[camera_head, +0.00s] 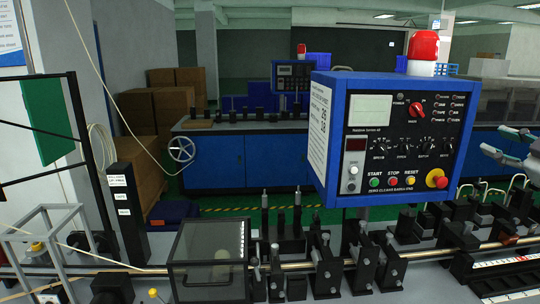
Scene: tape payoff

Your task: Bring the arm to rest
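My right gripper (493,139) shows at the right edge of the head view, to the right of the blue control box. Its two grey fingers point left and stand apart, with nothing seen between them. The rest of the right arm is cut off by the picture edge. My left gripper is not in view.
The blue control box (338,170) with buttons and a red lamp (422,46) stands right of centre. Below it runs a machine line with black clamps (327,270) and a dark clear-sided box (208,262). A white frame (47,238) stands left; cartons (140,110) are behind.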

